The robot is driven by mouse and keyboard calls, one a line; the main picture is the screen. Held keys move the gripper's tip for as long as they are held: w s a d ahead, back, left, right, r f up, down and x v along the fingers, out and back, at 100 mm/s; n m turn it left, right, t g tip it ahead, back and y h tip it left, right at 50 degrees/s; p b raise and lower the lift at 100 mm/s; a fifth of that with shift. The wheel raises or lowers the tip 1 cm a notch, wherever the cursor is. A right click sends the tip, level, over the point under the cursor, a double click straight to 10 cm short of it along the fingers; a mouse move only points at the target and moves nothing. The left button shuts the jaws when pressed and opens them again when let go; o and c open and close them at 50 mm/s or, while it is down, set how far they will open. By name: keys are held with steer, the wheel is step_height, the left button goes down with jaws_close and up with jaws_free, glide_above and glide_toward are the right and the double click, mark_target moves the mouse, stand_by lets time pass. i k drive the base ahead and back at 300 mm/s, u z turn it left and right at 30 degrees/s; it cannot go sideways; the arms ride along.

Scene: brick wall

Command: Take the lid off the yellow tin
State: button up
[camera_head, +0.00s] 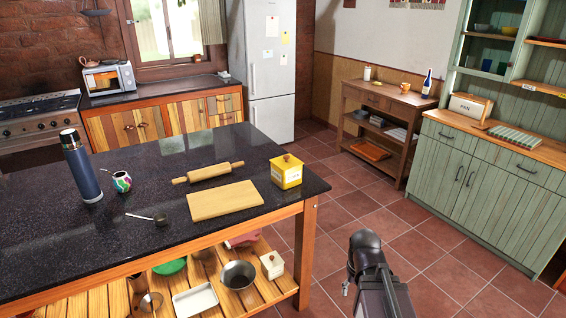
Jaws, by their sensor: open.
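The yellow tin (287,177) stands upright on the dark stone worktop (140,235), near its right corner. It is box-shaped, with a pale label on its front. Its yellow lid (286,160) sits on top and has a small dark knob. Part of my dark arm rises from the bottom edge, right of the worktop and apart from the tin. I cannot make out my gripper or its fingers in this view.
A wooden board (225,200) lies just left of the tin, with a rolling pin (208,172) behind it. Tiled floor is clear right of the worktop.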

mark_target(285, 163)
steer(key=i, duration=0.95)
steer(key=z, duration=0.05)
